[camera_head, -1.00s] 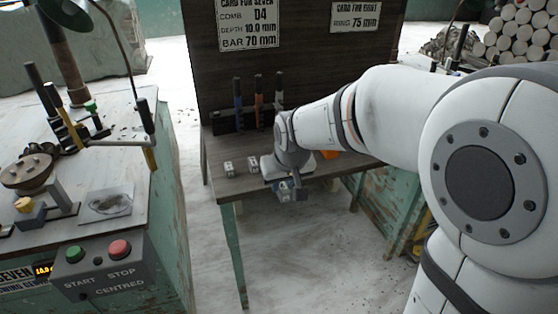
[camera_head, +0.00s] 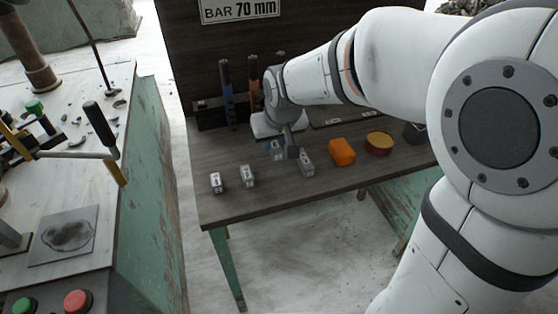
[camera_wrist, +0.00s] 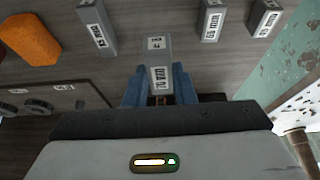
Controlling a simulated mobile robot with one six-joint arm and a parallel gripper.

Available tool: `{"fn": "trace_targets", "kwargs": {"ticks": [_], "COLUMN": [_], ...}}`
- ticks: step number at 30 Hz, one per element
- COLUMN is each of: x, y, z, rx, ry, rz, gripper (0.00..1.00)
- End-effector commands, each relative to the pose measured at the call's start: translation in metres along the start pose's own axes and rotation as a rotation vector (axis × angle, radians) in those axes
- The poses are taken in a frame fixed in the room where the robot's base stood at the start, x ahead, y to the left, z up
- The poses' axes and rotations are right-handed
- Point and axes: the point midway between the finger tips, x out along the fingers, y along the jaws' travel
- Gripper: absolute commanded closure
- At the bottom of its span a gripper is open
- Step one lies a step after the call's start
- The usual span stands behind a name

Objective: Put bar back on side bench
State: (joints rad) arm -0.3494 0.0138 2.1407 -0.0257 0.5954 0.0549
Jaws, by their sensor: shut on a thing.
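My gripper (camera_head: 284,150) is over the side bench (camera_head: 235,203), behind the row of bars. In the wrist view its blue fingers (camera_wrist: 160,90) are shut on a grey labelled bar (camera_wrist: 155,52), which sticks out beyond the fingertips. I cannot tell whether this bar touches the bench top. Three other grey bars stand on the bench: one at the left (camera_head: 216,183), one beside it (camera_head: 247,176), and one just right of the gripper (camera_head: 306,164). The right one shows at the left in the wrist view (camera_wrist: 97,27).
An orange block (camera_head: 342,151) and a yellow-topped bowl (camera_head: 379,142) are on the bench right of the bars. A rack with upright handled tools (camera_head: 225,95) stands at the back. The left workbench (camera_head: 120,190) is across a gap. The bench front is clear.

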Motion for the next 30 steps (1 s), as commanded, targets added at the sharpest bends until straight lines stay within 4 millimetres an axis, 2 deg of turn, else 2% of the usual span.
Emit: {"fn": "trace_targets", "kwargs": {"ticks": [1,3,11,17,28,29,30], "x": [0.012,0.023,0.043,0.068,0.073,0.073,0.072], "y": [0.002,0.004,0.010,0.011,0.013,0.013,0.013], "z": [0.005,0.009,0.017,0.028,0.029,0.030,0.029], "rx": [0.004,0.009,0.020,0.024,0.026,0.026,0.027], "ry": [-0.002,-0.002,0.001,0.000,0.003,0.001,0.001], "rz": [0.002,0.004,0.008,0.010,0.010,0.010,0.010], "gripper": [1.00,1.00,1.00,1.00,1.00,0.75,0.72]}}
